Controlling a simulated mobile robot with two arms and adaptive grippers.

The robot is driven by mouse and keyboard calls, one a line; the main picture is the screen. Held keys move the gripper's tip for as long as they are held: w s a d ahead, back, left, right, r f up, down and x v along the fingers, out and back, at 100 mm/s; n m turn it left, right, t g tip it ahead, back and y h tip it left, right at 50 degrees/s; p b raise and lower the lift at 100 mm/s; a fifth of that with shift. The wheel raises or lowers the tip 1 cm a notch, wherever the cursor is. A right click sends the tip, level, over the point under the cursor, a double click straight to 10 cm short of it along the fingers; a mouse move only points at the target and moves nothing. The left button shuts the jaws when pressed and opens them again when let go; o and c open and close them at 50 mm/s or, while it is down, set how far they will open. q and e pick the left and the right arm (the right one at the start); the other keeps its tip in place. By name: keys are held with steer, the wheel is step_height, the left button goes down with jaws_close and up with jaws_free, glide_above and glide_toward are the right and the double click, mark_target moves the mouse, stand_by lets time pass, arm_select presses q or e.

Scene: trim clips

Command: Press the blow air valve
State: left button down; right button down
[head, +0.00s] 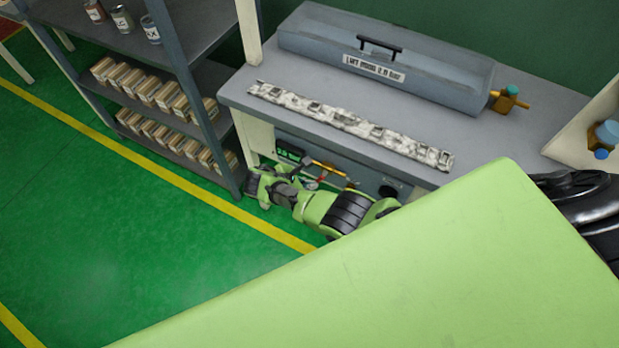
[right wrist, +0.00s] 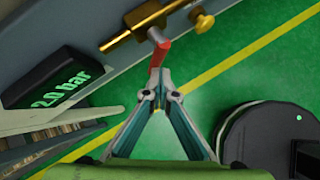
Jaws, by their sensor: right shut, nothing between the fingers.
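A brass valve (right wrist: 140,28) with a red lever (right wrist: 159,50) is on the front of the bench in the right wrist view. The brass pipe (head: 328,167) also shows in the head view, below the bench top and partly hidden by my arm. My right gripper (right wrist: 160,82) is shut and empty, its fingertips at the lower end of the red lever. I cannot tell whether they touch it. The gripper (head: 306,174) looks small in the head view. A black display (right wrist: 58,82) beside the valve reads 2.0 bar. My left gripper is not in view.
The grey bench (head: 235,88) carries a long grey case (head: 400,72) and a row of clips (head: 350,125). A brass fitting with a teal knob (head: 511,90) is at the case's right end. A shelf (head: 185,55) with boxes stands left. Green floor (head: 110,220) is clear.

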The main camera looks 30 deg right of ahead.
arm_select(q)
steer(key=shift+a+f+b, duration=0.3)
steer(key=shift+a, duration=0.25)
arm_select(e)
steer(key=shift+d+g+h, duration=0.2)
steer(key=shift+g+h, duration=0.1)
steer(key=shift+g, duration=0.1)
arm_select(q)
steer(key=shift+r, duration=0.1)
